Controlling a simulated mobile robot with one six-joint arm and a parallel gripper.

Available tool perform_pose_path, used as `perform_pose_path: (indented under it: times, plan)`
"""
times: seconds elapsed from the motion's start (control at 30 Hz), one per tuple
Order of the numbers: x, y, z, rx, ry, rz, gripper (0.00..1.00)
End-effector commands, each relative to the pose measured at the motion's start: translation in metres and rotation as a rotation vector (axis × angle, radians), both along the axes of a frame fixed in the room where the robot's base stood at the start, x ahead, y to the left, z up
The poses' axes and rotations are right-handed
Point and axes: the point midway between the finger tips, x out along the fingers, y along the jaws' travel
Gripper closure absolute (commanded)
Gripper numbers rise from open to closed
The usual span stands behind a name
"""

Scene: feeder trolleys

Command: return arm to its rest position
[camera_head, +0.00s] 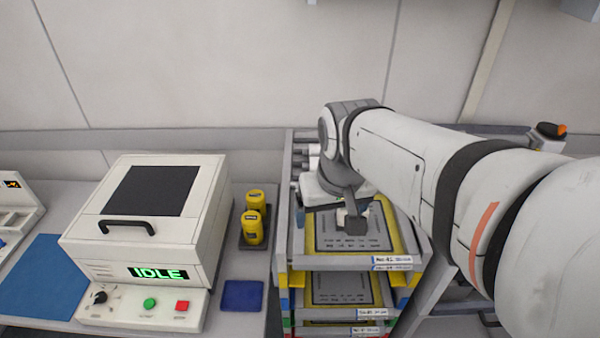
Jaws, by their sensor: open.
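My arm reaches in from the right, and my gripper (354,222) points down over the top tray (412,262) of the feeder trolley (283,205). The gripper's tips are small and partly hidden by its own body. It appears to hold nothing. The top tray is yellow-edged, holds a grey printed plate (345,243) and bears a white label at its front right. I cannot tell whether the gripper touches the plate.
Lower trays (340,290) stack beneath the top one. Left of the trolley, a bench carries a white machine (150,220) reading IDLE, two yellow canisters (252,228), a small blue pad (242,295) and a blue mat (42,280). A wall stands behind.

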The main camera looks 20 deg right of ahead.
Motion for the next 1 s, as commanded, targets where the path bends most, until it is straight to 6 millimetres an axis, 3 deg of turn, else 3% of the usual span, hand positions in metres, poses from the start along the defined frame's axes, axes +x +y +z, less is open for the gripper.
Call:
perform_pose_path:
  times: [0.1, 0.23, 0.57, 0.8, 1.0]
  plan:
    - [-0.022, 0.015, -0.008, -0.002, -0.052, 0.05, 0.13]
    - [-0.032, 0.018, -0.013, -0.002, -0.076, 0.072, 0.13]
    - [-0.033, 0.018, -0.016, -0.001, -0.077, 0.074, 0.13]
    - [-0.031, 0.017, -0.045, 0.0, -0.059, 0.067, 0.13]
    - [-0.03, 0.017, -0.041, 0.0, -0.06, 0.067, 0.13]
